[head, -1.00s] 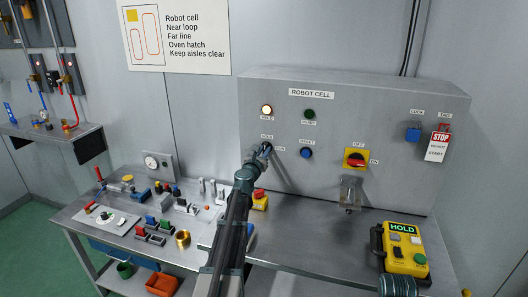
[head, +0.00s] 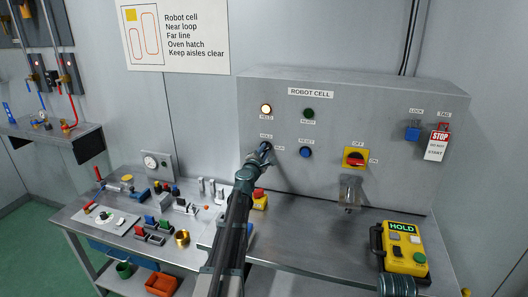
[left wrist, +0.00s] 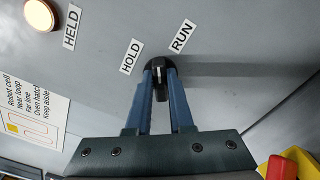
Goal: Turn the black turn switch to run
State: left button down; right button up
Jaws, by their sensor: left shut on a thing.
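The black turn switch (left wrist: 159,66) is on the grey panel, between the fingers of my left gripper (left wrist: 160,74) in the left wrist view. The fingers are shut on it, one on each side. The HOLD label (left wrist: 131,57) is to its upper left and the RUN label (left wrist: 182,37) to its upper right. Which label its pointer faces is hard to tell. In the head view my left gripper (head: 264,150) reaches the panel's left part and mostly hides the switch.
The panel (head: 420,115) also carries a lit HELD lamp (head: 266,109), a dark green lamp (head: 309,113), a blue button (head: 306,152) and a red-yellow rotary switch (head: 355,157). A yellow pendant reading HOLD (head: 405,245) lies on the bench. Small parts crowd the bench's left.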

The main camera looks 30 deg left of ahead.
pick_arm(q)
jog(key=m, duration=0.6)
jog(key=shift+d+f+m, duration=0.1)
jog(key=shift+f+m, duration=0.05)
jog(key=shift+m, duration=0.45)
jog(key=c, duration=0.8)
grip_release()
jog(key=shift+s, duration=0.1)
jog(key=v, duration=1.3)
jog(key=shift+s, duration=0.35)
jog(key=shift+f, duration=0.1)
